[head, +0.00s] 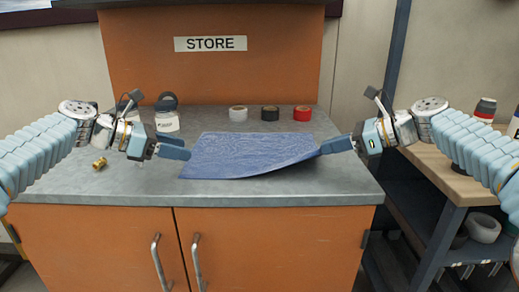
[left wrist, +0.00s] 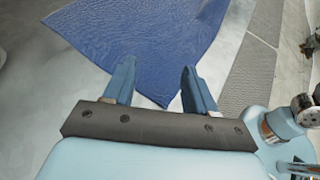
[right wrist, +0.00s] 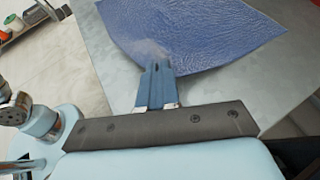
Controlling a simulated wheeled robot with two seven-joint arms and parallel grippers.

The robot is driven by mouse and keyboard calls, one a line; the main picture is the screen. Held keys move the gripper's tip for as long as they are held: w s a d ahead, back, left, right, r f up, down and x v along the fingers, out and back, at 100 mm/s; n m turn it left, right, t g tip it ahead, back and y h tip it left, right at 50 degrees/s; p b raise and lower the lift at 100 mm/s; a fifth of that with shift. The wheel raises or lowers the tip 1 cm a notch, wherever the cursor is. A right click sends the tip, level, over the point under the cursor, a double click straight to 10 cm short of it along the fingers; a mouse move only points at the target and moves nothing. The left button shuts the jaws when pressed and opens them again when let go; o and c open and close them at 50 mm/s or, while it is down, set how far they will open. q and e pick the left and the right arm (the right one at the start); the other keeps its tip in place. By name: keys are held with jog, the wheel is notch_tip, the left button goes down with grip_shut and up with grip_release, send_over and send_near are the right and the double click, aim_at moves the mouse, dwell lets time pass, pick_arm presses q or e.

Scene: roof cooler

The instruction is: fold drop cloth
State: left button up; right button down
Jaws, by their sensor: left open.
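The blue drop cloth (head: 240,155) lies on the grey counter top, spread out, with its right front corner lifted. It also shows in the left wrist view (left wrist: 150,35) and in the right wrist view (right wrist: 190,30). My right gripper (head: 325,147) is shut on that right front corner and holds it a little above the counter; its closed fingers (right wrist: 157,75) meet the cloth edge. My left gripper (head: 186,152) is open at the cloth's left front side. In the left wrist view a cloth corner points between its parted fingers (left wrist: 160,85).
White (head: 238,113), black (head: 270,113) and red (head: 303,113) tape rolls stand behind the cloth. A brass fitting (head: 99,163) lies at the left. A wooden-topped shelf unit (head: 450,180) stands right of the counter (head: 290,190).

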pick_arm(q)
jog(key=shift+o, duration=0.7)
jog(key=o, duration=0.6)
jog(key=shift+s+a+r+g+y+p, duration=0.15)
jog(key=shift+r+g+y+p, duration=0.15)
jog(key=shift+r, duration=0.3)
pick_arm(e)
jog(key=shift+r, duration=0.3)
pick_arm(q)
jog(key=r+y, duration=0.1)
jog(key=a+r+g+y, duration=0.1)
jog(key=s+a+r+y, duration=0.1)
jog(key=shift+s+a+r+g, duration=0.1)
jog(key=shift+a+r+g, duration=0.15)
jog(key=shift+g, duration=0.15)
